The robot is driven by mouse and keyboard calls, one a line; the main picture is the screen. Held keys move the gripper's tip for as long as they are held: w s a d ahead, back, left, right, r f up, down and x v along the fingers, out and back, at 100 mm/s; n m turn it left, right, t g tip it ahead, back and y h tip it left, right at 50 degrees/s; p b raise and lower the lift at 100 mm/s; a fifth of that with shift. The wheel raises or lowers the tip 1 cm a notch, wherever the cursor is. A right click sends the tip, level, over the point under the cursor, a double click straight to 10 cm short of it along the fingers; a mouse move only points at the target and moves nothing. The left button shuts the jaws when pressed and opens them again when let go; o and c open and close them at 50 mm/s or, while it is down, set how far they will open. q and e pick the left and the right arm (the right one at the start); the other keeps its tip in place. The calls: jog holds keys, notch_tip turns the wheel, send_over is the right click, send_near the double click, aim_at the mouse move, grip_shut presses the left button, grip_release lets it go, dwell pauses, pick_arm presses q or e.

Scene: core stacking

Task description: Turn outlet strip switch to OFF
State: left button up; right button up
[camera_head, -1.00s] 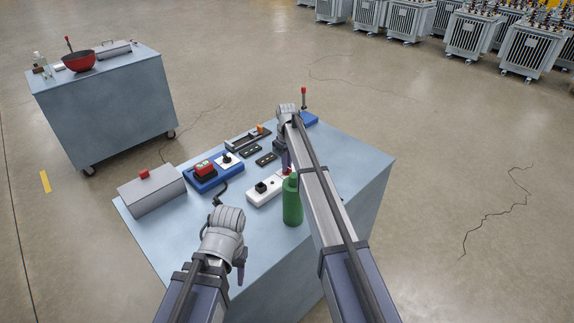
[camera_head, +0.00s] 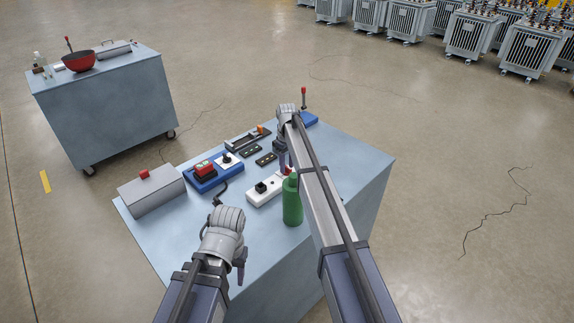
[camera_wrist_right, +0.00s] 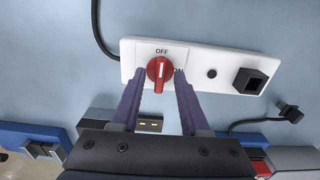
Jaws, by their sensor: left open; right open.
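The white outlet strip (camera_head: 264,190) lies on the near table, partly hidden by my right arm in the head view. In the right wrist view the strip (camera_wrist_right: 222,69) carries a red rotary switch (camera_wrist_right: 159,70). OFF is printed above the knob and ON to its right, partly covered by a fingertip. The knob's raised grip runs up and down in the picture, in line with OFF. My right gripper (camera_wrist_right: 160,79) is open, its fingertips on either side of the knob with small gaps. My left gripper (camera_head: 240,267) is open and empty by the table's near left edge.
A green bottle (camera_head: 292,202) stands close beside the strip and my right arm. A black plug (camera_wrist_right: 249,80) sits on the strip. A blue box with a red button (camera_head: 204,170), a grey box (camera_head: 150,192) and dark small parts (camera_head: 266,159) lie nearby.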

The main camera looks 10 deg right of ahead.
aim_at(287, 167)
jog(key=shift+r+p, duration=3.9)
jog(key=shift+f, duration=0.1)
